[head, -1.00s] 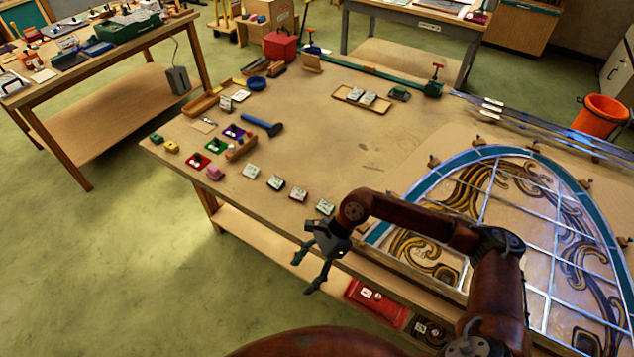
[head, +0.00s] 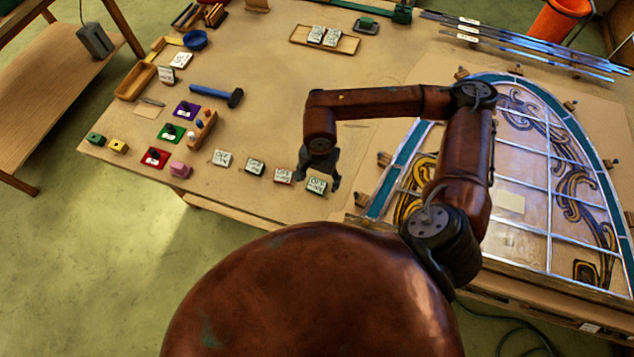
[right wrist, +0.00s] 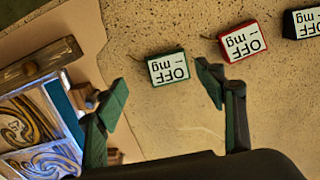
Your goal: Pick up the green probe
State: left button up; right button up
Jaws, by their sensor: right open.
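A small green-edged block (right wrist: 168,68) with a white "OFF mg" face lies on the table in the right wrist view. It also shows in the head view (head: 316,186), at the right end of a row of similar blocks. I take it for the green probe, though I cannot tell for sure. My right gripper (head: 318,184) is open and empty above it. In the right wrist view, the green block lies ahead of the gap between the open fingertips (right wrist: 163,88), apart from both. My left gripper is out of view.
A red-edged block (right wrist: 243,41) and a black one (right wrist: 304,22) lie beside it. The leaded panel (head: 508,170) lies to the right, held by wooden blocks. A green pad (head: 171,132) with a dark piece, a hammer (head: 218,94) and a wooden tray (head: 325,40) are farther off.

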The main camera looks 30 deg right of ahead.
aim_at(317, 184)
jog(key=f, duration=0.1)
jog(key=w+f, duration=0.1)
jog(key=f, duration=0.1)
jog(key=w+f, duration=0.1)
jog(key=shift+w+d+f+p, duration=0.1)
jog(key=shift+f+p, duration=0.15)
jog(key=shift+p, duration=0.1)
jog(key=shift+s+f, duration=0.25)
jog(key=shift+s+r, duration=0.1)
jog(key=shift+s, duration=0.1)
jog(key=shift+w, duration=0.3)
jog(key=c, duration=0.4)
jog(key=shift+s, duration=0.2)
jog(key=c, duration=0.9)
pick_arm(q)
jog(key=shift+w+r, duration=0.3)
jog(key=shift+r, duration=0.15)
pick_arm(e)
jog(key=shift+o, duration=0.2)
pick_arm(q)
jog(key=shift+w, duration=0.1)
